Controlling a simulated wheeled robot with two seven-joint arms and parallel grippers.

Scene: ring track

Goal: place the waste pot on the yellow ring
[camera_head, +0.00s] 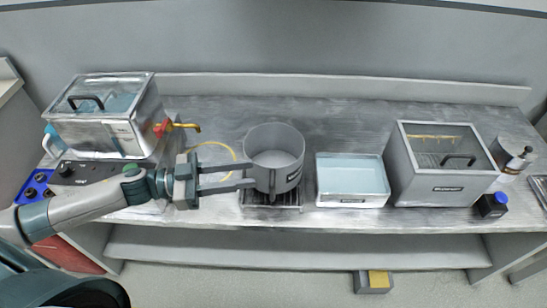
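A grey cylindrical pot (285,160), apparently the waste pot, stands upright on a small wire rack (286,207) on the metal bench. A vertical handle shows on its front. The yellow ring (233,154) lies flat on the bench just left of the pot, partly hidden by my gripper. My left gripper (252,175) reaches in from the left over the ring's near side. My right gripper is not in view.
A tray of pale blue liquid (352,178) and a grey lidded box (440,180) stand right of the pot. A dark blue bottle (492,205) is near the front edge. The bench behind the pot is clear.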

